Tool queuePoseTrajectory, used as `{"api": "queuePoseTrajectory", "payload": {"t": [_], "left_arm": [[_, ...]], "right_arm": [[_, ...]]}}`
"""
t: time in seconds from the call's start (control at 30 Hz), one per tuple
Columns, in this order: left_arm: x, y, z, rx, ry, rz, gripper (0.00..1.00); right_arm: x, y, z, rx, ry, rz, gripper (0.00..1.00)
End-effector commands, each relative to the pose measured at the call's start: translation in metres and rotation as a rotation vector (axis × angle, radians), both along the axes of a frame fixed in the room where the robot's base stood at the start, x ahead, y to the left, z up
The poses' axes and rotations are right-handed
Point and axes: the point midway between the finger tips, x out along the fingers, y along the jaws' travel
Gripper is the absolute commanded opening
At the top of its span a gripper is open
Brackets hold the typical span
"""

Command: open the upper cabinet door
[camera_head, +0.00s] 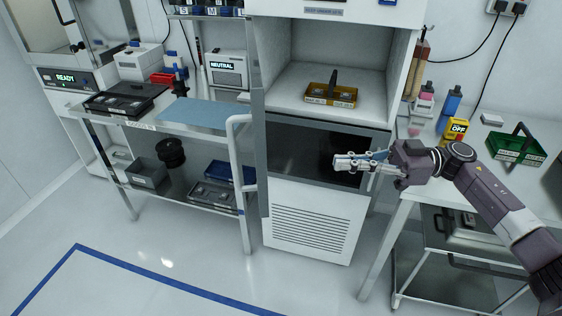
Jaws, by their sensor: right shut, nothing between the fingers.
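The upper cabinet compartment (318,88) in the middle stands open to view. A yellow tray (331,95) with a dark handle sits inside it. My right gripper (345,163) is shut and empty. My left gripper is out of view.
A steel bench (148,120) with a blue mat (198,113) stands left of the door. A right-hand table (410,182) bears bottles, a yellow box (456,131) and a green tray (515,149) near my right arm. Floor (200,235) in front is clear.

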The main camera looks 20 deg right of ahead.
Motion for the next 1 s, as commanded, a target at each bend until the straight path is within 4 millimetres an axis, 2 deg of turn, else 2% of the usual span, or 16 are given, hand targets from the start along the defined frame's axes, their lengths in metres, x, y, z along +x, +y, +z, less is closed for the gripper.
{"api": "queuePoseTrajectory", "payload": {"t": [0.1,0.2,0.37,0.7,0.8,1.0], "left_arm": [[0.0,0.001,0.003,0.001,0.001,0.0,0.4],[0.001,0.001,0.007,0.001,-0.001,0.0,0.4],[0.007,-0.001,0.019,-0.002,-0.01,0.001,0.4],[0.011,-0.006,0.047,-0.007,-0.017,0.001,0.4],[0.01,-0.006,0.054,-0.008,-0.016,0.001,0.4],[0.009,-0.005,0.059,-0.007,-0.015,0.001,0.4]], "right_arm": [[-0.014,0.005,0.01,-0.036,0.018,0.06,0.0],[-0.015,0.013,0.012,-0.039,0.024,0.071,0.0],[-0.01,0.039,0.015,-0.035,0.023,0.07,0.0],[0.004,0.109,0.016,-0.033,0.02,0.067,0.0],[0.007,0.124,0.015,-0.033,0.021,0.066,0.0],[0.01,0.139,0.012,-0.035,0.023,0.065,0.0]]}}
